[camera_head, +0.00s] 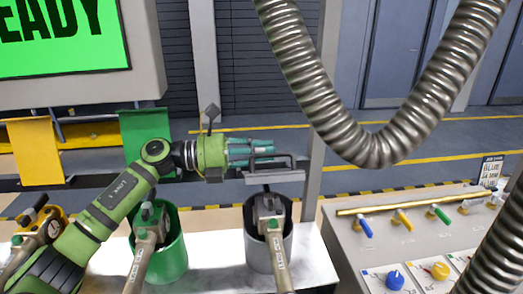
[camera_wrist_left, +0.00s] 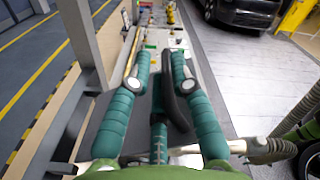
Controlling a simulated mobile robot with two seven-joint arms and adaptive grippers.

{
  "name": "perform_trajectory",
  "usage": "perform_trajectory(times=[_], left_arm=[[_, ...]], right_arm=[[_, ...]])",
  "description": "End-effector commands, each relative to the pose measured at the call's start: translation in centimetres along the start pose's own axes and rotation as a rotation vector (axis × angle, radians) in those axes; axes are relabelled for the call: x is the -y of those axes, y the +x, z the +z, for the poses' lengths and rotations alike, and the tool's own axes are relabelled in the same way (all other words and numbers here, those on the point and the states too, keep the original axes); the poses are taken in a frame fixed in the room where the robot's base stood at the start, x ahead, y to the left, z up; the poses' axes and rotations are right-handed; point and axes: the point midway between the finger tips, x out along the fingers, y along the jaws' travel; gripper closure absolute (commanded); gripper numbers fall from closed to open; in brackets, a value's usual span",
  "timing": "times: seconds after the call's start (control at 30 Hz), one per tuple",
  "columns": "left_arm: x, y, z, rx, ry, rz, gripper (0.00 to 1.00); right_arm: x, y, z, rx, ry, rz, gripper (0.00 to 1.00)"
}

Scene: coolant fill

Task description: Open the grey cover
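The grey cover (camera_head: 283,177) is a flat plate with a dark bar handle (camera_head: 287,158), seen nearly edge-on behind the grey holder (camera_head: 282,248) in the head view. My left gripper (camera_head: 266,151) has teal fingers right at this handle. In the left wrist view the left gripper (camera_wrist_left: 162,62) has its fingers on both sides of the dark handle (camera_wrist_left: 176,100). Whether the fingers press on the handle cannot be told. My right gripper is in neither view.
Nozzles stand in the grey holder and a green holder (camera_head: 172,262). Yellow (camera_head: 37,150) and green (camera_head: 146,137) panels are upright at the left. A grey post stands just right of the cover. A ribbed hose (camera_head: 375,150) hangs above the switch panel (camera_head: 420,240).

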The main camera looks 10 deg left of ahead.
Motion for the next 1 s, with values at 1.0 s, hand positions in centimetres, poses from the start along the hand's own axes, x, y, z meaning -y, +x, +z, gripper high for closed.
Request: perform_trajectory(times=[1.0], left_arm=[[0.0, -12.1, 0.0, 0.000, 0.000, 0.001, 0.79]], right_arm=[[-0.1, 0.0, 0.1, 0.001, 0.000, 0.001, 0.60]])
